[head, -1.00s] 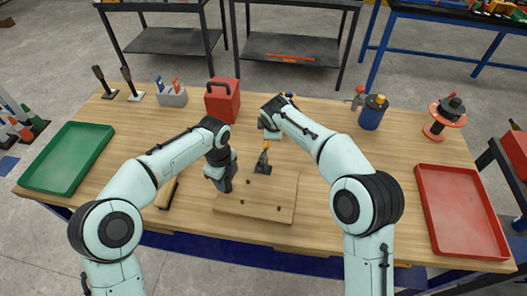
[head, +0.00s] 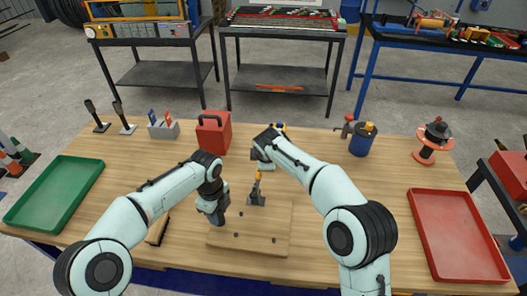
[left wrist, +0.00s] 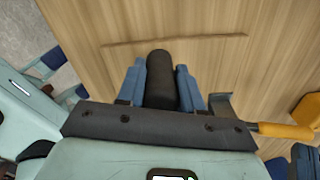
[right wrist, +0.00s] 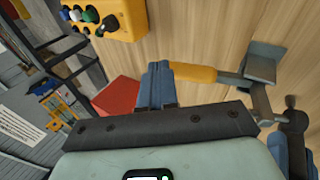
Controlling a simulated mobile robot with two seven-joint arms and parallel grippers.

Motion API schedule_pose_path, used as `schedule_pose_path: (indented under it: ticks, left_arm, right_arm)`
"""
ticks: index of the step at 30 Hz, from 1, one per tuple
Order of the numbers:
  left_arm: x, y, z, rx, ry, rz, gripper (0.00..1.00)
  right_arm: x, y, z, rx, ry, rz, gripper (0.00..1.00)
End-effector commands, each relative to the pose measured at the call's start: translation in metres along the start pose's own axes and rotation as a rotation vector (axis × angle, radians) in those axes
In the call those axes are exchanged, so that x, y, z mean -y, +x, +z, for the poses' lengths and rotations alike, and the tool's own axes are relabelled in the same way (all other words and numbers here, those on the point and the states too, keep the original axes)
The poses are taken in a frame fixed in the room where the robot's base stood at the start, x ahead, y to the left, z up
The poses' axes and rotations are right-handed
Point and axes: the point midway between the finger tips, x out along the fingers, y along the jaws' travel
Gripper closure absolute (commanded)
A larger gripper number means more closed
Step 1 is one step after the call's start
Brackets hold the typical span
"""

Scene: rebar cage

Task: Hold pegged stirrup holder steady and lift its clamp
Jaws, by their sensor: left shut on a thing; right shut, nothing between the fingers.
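The holder is a flat wooden board (head: 270,240) on the table with small dark pegs in it. Its clamp (head: 256,199) is a grey metal piece with a yellow handle that stands up at the board's back edge. The clamp shows in the left wrist view (left wrist: 285,131) and the right wrist view (right wrist: 195,72). My left gripper (left wrist: 161,80) is shut on a dark round post (left wrist: 162,62) at the board's back left. My right gripper (right wrist: 157,85) is shut at the end of the yellow handle, with nothing seen between its fingers.
A green tray (head: 55,195) lies at the left and a red tray (head: 458,235) at the right. A red box (head: 213,133), a grey caddy (head: 163,130), a blue canister (head: 362,139) and an orange spool (head: 430,150) stand along the back.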

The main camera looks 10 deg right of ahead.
Motion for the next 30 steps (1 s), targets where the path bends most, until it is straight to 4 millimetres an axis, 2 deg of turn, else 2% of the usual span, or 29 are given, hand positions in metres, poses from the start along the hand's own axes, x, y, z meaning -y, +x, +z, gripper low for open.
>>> schedule_pose_path:
  ticks: [4, 12, 21, 30]
  left_arm:
    - [-0.001, 0.001, 0.001, -0.001, -0.004, 0.003, 1.0]
    - [0.0, 0.001, 0.001, 0.0, -0.004, 0.002, 1.0]
    - [0.0, 0.001, 0.002, 0.001, -0.006, 0.0, 1.0]
    - [0.001, 0.001, 0.002, 0.001, -0.006, -0.001, 1.0]
  right_arm:
    - [-0.012, -0.033, 0.001, -0.009, 0.005, 0.013, 1.0]
    - [-0.052, -0.058, 0.009, -0.011, 0.007, 0.015, 1.0]
    - [-0.082, -0.075, 0.014, -0.012, 0.005, 0.015, 1.0]
    - [-0.094, -0.084, 0.017, -0.012, 0.004, 0.013, 1.0]
